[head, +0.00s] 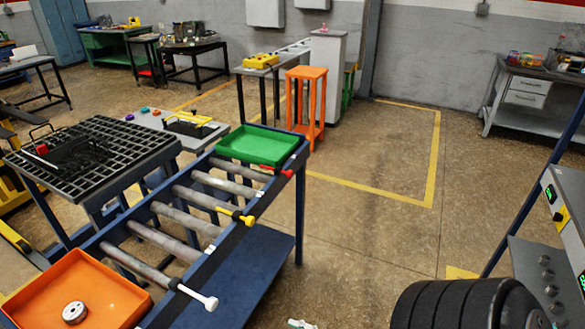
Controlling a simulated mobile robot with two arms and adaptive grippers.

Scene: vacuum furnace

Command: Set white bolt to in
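The white bolt (197,296) is at the front of the blue roller conveyor (227,246), beside the orange tray. Its white shaft and round head stick out from the conveyor's side rail to the lower right. A yellow bolt (235,214) sits on the same rail further back, also sticking out. A red bolt (276,170) is on the rail near the green tray, its handle showing at the outer side. Neither of my grippers is in view.
An orange tray (112,295) with a metal disc (75,312) and a green tray (252,156) sit at the conveyor's ends. A black grid table (115,140) stands left. A black ribbed object (440,305) and control panel (545,268) are lower right.

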